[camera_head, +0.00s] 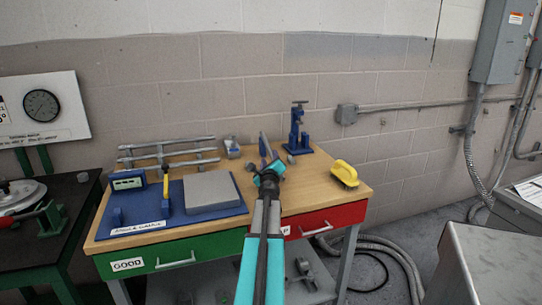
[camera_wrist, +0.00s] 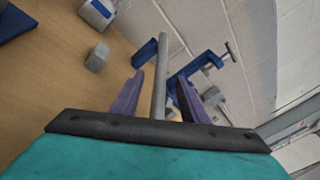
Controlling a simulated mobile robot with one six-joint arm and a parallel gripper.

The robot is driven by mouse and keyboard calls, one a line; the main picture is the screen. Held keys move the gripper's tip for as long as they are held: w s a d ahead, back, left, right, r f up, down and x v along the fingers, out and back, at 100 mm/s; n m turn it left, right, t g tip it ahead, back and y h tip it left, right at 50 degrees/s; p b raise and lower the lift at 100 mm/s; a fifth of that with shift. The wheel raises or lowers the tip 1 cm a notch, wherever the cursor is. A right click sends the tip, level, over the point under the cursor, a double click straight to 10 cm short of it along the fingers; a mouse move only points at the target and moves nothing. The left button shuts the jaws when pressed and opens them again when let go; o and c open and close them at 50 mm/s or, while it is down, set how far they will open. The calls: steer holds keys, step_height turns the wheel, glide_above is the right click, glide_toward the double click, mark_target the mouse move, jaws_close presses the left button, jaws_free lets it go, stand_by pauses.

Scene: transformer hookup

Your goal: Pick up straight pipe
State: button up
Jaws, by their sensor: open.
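My gripper (camera_head: 268,156) reaches over the wooden workbench, short of the blue vise (camera_head: 297,130). In the wrist view its two purple fingers (camera_wrist: 158,97) are apart. Several grey pipes (camera_head: 165,152) also lie on a rack at the back left of the bench.
The blue vise also shows in the wrist view (camera_wrist: 202,66), just beyond the fingers. A blue mat (camera_head: 225,212) with a grey block (camera_head: 210,190) and a meter (camera_head: 127,180) covers the bench's left. A yellow brush (camera_head: 344,173) lies at the right. Small grey fittings (camera_wrist: 97,57) lie nearby.

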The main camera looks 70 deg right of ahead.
mark_target(270, 152)
stand_by(0.3)
steer(key=shift+x, duration=2.6)
steer(key=shift+r, duration=0.1)
jaws_close()
steer(key=shift+r, duration=0.15)
step_height(270, 152, up, 3)
steer(key=p, duration=0.3)
steer(key=shift+r+p, duration=0.15)
steer(key=shift+p, duration=0.15)
steer(key=s+r+v, duration=0.1)
steer(key=v, duration=1.5)
steer(key=shift+d+r+p, duration=0.2)
steer(key=shift+r+p, duration=0.05)
steer(key=shift+p, duration=0.2)
steer(key=shift+s, duration=0.1)
